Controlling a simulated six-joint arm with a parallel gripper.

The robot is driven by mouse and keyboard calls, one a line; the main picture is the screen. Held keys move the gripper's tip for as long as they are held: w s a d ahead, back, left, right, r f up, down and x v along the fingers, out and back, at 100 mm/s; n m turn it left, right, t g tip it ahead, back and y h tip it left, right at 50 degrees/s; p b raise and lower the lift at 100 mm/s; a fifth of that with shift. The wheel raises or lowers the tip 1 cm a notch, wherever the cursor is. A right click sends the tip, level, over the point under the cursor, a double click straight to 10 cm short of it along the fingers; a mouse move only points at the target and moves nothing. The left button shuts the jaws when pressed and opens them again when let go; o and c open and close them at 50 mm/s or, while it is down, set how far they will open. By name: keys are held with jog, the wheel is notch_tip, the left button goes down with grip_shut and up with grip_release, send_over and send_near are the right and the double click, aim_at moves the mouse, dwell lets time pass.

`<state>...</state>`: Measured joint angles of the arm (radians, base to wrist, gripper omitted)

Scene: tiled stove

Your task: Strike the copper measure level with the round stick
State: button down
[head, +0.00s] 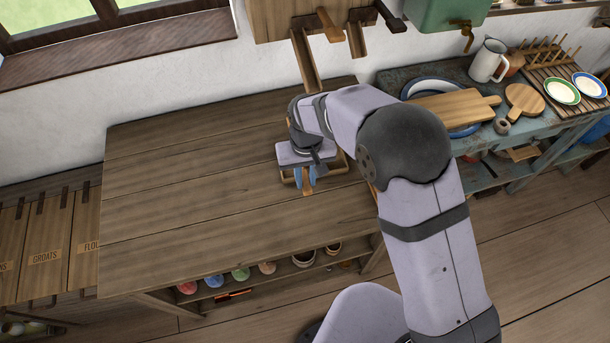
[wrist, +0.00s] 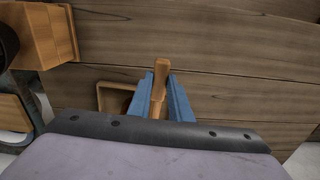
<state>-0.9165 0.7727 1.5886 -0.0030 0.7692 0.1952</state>
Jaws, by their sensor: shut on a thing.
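My gripper (head: 307,180) is over the wooden table, near its right end. In the wrist view its blue fingers (wrist: 161,98) are shut on a round wooden stick (wrist: 161,72), whose rounded end points away from my wrist. A tan, bent bar or rim (wrist: 103,88) shows just left of the fingers, with a brownish shape partly hidden behind them; I cannot tell whether this is the copper measure. In the head view, part of a low tan-edged thing (head: 340,168) shows beside and under my gripper, mostly hidden by it.
The wooden table (head: 190,195) is bare on its left. A wooden block-like thing (wrist: 45,35) stands at upper left in the wrist view. A blue side table at right holds a cutting board (head: 450,106), a white jug (head: 488,61) and plates (head: 562,91). Several coloured pots sit on the shelf below.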

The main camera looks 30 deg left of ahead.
jog(key=shift+w+d+f+b, duration=0.1)
jog(key=shift+f+b, duration=0.45)
jog(key=shift+f, duration=0.5)
jog(key=shift+w+d, duration=3.25)
jog(key=shift+d, duration=0.35)
jog(key=shift+w+d+r+p, duration=0.1)
jog(key=shift+r+p, duration=0.95)
jog(key=shift+r, duration=0.15)
jog(key=shift+w+d+r+p, duration=0.1)
jog(key=shift+r+p, duration=0.95)
jog(key=shift+r, duration=0.15)
